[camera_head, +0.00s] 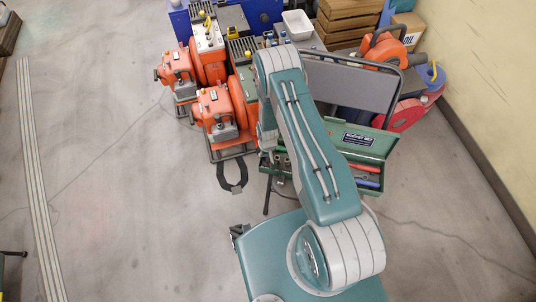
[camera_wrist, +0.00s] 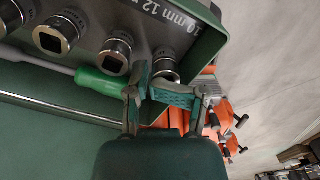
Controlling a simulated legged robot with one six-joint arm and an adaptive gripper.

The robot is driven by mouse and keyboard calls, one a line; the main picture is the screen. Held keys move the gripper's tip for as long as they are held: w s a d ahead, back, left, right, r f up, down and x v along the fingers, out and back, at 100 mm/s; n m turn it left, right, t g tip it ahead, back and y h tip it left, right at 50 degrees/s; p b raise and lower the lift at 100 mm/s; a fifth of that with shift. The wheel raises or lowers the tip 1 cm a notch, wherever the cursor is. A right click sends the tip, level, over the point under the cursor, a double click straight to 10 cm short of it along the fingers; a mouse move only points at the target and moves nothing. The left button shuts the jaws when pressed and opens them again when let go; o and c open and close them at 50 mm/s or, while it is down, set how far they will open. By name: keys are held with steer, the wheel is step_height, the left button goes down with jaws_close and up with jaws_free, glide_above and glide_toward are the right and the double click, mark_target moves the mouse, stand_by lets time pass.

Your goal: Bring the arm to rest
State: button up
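My arm (camera_head: 315,150) is teal and grey. It rises from my body at the bottom of the head view, bends at the top and folds down behind itself. A green-handled screwdriver (camera_wrist: 98,79) lies just left of the fingertips.
Several sockets (camera_wrist: 54,36) stand in the toolbox. Orange pumps (camera_head: 215,105) are left of my arm. The floor at left (camera_head: 110,190) is open; a wall (camera_head: 490,80) bounds the right.

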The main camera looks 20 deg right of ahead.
steer(key=o, duration=0.3)
steer(key=shift+a, duration=0.2)
steer(key=shift+r, duration=0.1)
steer(key=shift+r, duration=3.5)
